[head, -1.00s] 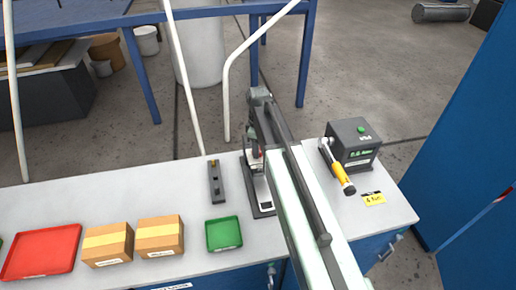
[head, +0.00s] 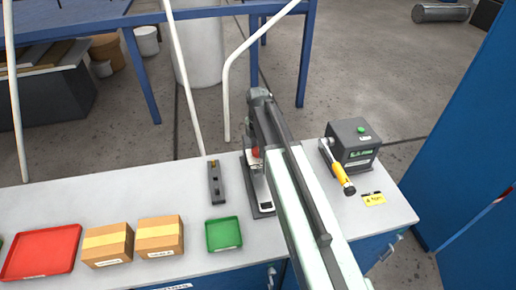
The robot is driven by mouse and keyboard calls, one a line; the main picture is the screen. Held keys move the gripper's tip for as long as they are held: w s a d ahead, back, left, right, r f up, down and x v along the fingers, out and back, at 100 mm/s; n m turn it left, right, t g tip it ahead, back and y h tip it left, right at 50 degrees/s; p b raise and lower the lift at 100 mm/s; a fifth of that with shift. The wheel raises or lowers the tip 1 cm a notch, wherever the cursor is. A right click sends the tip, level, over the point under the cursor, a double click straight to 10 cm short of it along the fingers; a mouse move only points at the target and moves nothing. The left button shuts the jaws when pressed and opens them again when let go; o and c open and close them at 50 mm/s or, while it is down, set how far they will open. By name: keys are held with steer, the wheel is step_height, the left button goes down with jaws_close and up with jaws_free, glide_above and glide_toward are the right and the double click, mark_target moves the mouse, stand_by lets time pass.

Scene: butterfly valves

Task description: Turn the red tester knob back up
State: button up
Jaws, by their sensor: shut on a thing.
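The tester (head: 264,210) is a narrow dark stand with a pale front plate. It stands on the grey bench, and my arm covers much of its right side. Its red knob (head: 256,153) shows as a small red patch at the left edge of my arm. My gripper (head: 253,157) is at the knob and shut on it. The fingers are mostly hidden by my arm, so their exact hold is hard to see.
A dark block (head: 216,182) lies left of the tester, with a green tray (head: 224,247) in front. Cartons (head: 159,235) and a red tray (head: 40,254) are farther left.

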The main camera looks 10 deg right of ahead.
steer(key=shift+n, duration=0.5)
steer(key=o, duration=1.4)
steer(key=shift+c, duration=0.2)
steer(key=shift+r, duration=0.15)
step_height(320, 180, up, 8)
steer(key=p, duration=0.8)
steer(key=shift+f, duration=0.25)
